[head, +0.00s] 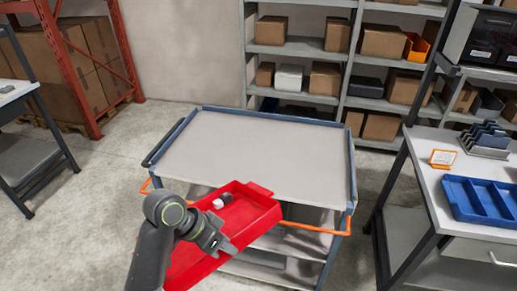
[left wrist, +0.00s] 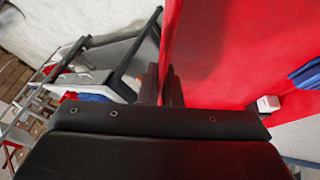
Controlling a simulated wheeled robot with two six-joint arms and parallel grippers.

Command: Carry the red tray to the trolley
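The red tray (head: 252,214) shows low in the head view, in front of the trolley's near edge, and covers part of it. A small white and dark item (head: 222,201) lies in it. My left gripper (head: 222,243) is at the tray's near side. In the left wrist view its fingers (left wrist: 162,86) close on the edge of the red tray (left wrist: 225,50). The trolley (head: 260,150) has a bare grey top, blue-grey rim and orange handle rail. Whether the tray touches the trolley I cannot tell. My right gripper is not in view.
A workbench (head: 432,165) at the right holds a blue compartment tray (head: 480,199) and an orange-framed card (head: 442,158). Shelves with boxes (head: 384,41) stand behind the trolley. An orange rack (head: 70,55) is at back left. Floor left of the trolley is clear.

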